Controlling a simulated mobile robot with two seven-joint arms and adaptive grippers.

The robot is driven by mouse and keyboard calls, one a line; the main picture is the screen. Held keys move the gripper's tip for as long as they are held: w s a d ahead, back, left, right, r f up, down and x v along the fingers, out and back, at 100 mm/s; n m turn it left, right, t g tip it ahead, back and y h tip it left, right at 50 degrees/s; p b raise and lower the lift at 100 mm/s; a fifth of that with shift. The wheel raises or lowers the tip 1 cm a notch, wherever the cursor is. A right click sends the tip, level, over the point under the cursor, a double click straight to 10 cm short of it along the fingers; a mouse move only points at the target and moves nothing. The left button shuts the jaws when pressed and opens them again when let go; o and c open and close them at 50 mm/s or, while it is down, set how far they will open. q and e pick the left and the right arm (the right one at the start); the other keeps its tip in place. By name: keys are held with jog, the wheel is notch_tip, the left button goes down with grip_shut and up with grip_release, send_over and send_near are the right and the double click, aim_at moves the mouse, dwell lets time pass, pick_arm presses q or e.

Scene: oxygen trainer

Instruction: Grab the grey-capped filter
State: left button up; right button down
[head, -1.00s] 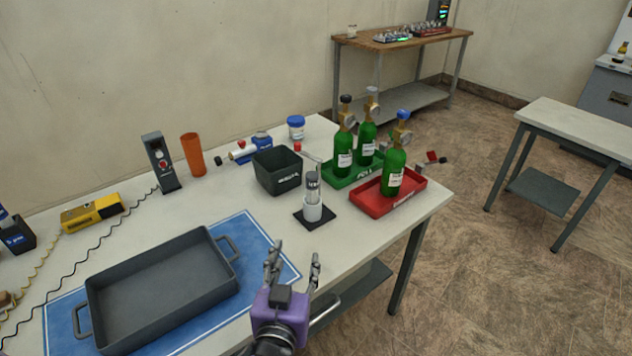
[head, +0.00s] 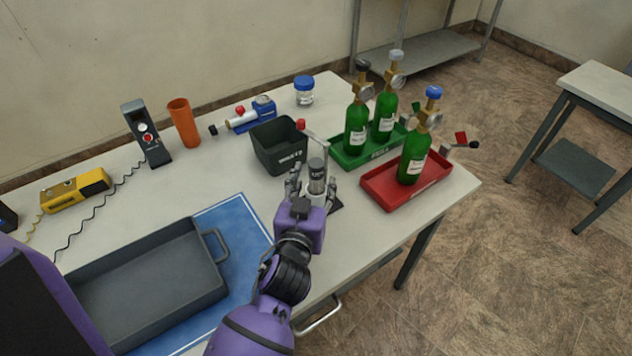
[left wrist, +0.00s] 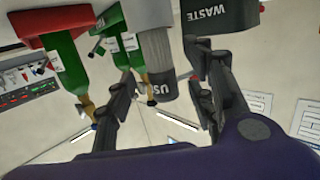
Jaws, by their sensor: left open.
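The grey-capped filter (head: 316,172) is an upright cylinder with a dark grey, lettered top, standing on a small black mat on the bench. My left gripper (head: 312,188) is open, with its fingers on either side of the filter in the head view. In the left wrist view, which is upside down, the filter (left wrist: 157,55) shows its ribbed pale grey body and dark lettered end between the two open fingers (left wrist: 165,95). I cannot tell whether either finger touches it. The filter's lower part is hidden behind my gripper in the head view. My right gripper is not in view.
A dark waste bin (head: 282,158) stands just behind the filter. A red tray (head: 378,192) with a green bottle is close on the right, and a green tray (head: 345,151) with two bottles is behind it. A grey tray (head: 150,285) lies on a blue mat at left.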

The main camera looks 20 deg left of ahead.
aim_at(315, 179)
pick_arm(q)
jog(key=x, duration=0.4)
jog(key=shift+r, duration=0.1)
jog(key=shift+s, duration=0.1)
jog(key=shift+c, duration=0.2)
grip_shut()
